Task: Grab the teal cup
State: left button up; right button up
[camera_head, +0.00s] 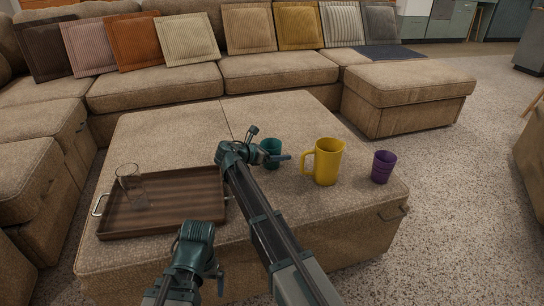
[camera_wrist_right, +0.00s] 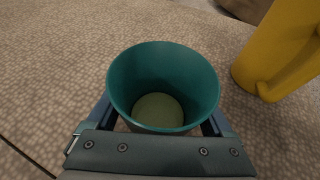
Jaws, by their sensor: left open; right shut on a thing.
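The teal cup (camera_head: 270,150) stands on the beige ottoman, partly hidden behind my right gripper (camera_head: 268,147). In the right wrist view the teal cup (camera_wrist_right: 163,88) is seen from above, upright and empty, between the two fingers. My right gripper (camera_wrist_right: 160,125) is shut on the cup, one finger at each side. My left gripper (camera_head: 208,275) is low in the head view, in front of the ottoman's near edge and the tray. It is open and holds nothing visible.
A yellow pitcher (camera_head: 328,162) stands just right of the teal cup, and a purple cup (camera_head: 383,167) further right. A wooden tray (camera_head: 180,205) with a clear glass (camera_head: 130,186) lies at left. The ottoman's (camera_head: 190,125) back area is free. A sofa (camera_head: 150,88) stands behind.

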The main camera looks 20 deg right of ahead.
jog(key=shift+r, duration=0.25)
notch_tip(320, 180, up, 10)
jog(key=p, duration=1)
jog(key=shift+f, duration=0.25)
